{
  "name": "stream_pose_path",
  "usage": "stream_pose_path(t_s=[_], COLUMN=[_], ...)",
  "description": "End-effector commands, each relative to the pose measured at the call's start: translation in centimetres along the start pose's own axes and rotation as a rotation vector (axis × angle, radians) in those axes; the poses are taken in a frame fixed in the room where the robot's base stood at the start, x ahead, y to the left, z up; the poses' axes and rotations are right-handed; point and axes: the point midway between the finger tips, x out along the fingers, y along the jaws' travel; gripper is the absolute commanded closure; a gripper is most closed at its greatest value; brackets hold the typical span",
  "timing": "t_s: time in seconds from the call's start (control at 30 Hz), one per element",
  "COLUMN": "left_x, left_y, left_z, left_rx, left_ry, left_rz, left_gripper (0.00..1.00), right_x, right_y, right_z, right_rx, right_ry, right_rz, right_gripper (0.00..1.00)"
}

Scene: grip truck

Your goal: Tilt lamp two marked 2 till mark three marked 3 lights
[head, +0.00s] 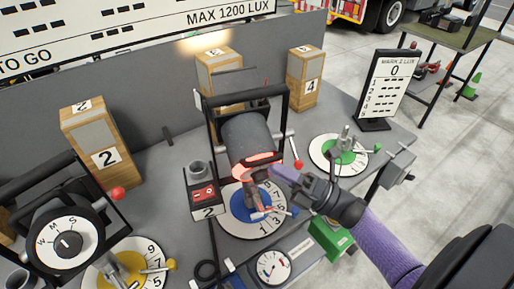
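Lamp two (246,135) is a dark grey drum in a black U-shaped yoke, above a blue-centred number dial (236,212). A box marked 2 (204,198) stands beside it. The lamp's near end glows red. My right gripper (268,178) is at this near end, below the glowing ring; whether its fingers touch or close on anything is unclear. A wooden block (217,72), between the blocks marked 2 and 4, stands behind the lamp; its front is partly hidden and its top mark is too small to read surely. My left gripper is not in view.
Wooden blocks marked 2 (104,150) and 4 (303,78) stand at the back. A lux board (386,88) shows 0. Another lamp (66,236) is at left, a green-centred dial (338,152) at right. A warm glow lies on the back panel above the middle block.

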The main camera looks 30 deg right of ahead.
Motion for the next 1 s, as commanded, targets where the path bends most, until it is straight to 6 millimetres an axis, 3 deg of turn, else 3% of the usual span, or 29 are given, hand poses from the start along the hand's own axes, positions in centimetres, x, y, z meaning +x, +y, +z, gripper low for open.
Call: stream_pose_path(t_s=[0.1, 0.2, 0.5, 0.67, 1.0], left_x=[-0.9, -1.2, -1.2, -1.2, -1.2], left_y=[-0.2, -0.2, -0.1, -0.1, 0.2], left_z=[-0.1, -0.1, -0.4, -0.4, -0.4], left_rx=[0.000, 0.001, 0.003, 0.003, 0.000], left_ry=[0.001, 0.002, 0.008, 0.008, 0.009], left_rz=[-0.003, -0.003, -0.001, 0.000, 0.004], left_gripper=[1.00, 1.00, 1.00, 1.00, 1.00], right_x=[2.5, 3.7, 4.2, 4.2, 4.2], right_y=[0.2, 0.1, -0.1, -0.1, -0.1], right_z=[0.1, 0.1, 0.0, 0.0, 0.0], right_rx=[0.002, 0.003, 0.005, 0.005, 0.006], right_ry=[-0.003, -0.003, -0.003, -0.003, -0.003], right_rz=[0.002, -0.001, -0.003, -0.003, -0.003], right_gripper=[0.67, 0.67, 0.67, 0.98, 1.00])
